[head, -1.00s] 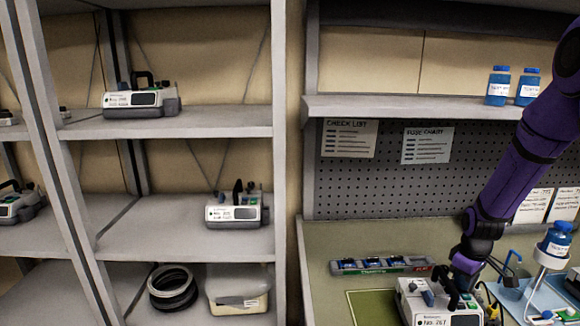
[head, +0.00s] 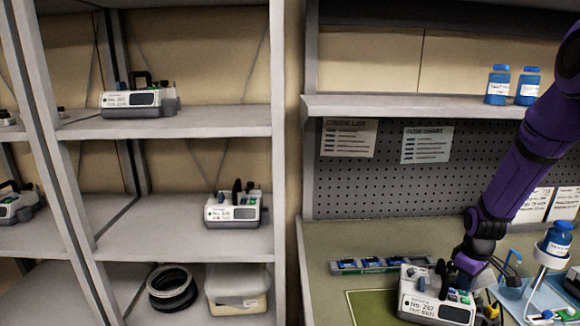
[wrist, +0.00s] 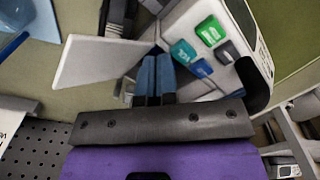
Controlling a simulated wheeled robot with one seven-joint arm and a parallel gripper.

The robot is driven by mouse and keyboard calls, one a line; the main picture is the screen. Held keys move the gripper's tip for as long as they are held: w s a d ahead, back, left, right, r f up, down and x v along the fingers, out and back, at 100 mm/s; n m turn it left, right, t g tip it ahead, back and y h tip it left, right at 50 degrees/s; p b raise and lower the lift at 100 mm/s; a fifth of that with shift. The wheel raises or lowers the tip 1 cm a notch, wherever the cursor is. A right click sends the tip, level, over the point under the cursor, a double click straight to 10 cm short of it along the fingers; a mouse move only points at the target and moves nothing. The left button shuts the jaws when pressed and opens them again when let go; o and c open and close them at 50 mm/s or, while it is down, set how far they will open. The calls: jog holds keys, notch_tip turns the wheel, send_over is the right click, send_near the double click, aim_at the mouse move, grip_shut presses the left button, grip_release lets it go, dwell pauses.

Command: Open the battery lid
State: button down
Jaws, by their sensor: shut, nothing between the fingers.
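The infusion pump (head: 434,305) marked No. 267 sits at the front of the workbench, white with a dark handle and coloured buttons. In the wrist view its body (wrist: 207,20) is at upper right with green and blue buttons. A flat white panel (wrist: 105,62), apparently the battery lid, stands out from the pump's side, left of my fingers. My gripper (wrist: 155,70) is shut and empty, its blue fingertips together between the panel and the buttons. In the head view my gripper (head: 468,266) is at the pump's right rear. Whether the fingertips touch the pump or panel is unclear.
A rack of blue parts (head: 381,264) lies behind the pump. A green mat (head: 370,307) is beside it. A blue bottle on a stand (head: 558,240) and a light blue tray (head: 540,300) are to the right. Shelves (head: 180,240) with other pumps stand left.

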jog(key=shift+s+a+f, duration=0.25)
jog(key=shift+s+f, duration=0.1)
jog(key=shift+s, duration=0.15)
jog(key=shift+w+a+r, duration=0.1)
jog(key=shift+w+r, duration=0.1)
jog(key=shift+r, duration=0.4)
notch_tip(320, 180, up, 7)
jog(key=shift+w, duration=0.2)
jog(key=shift+a, duration=0.1)
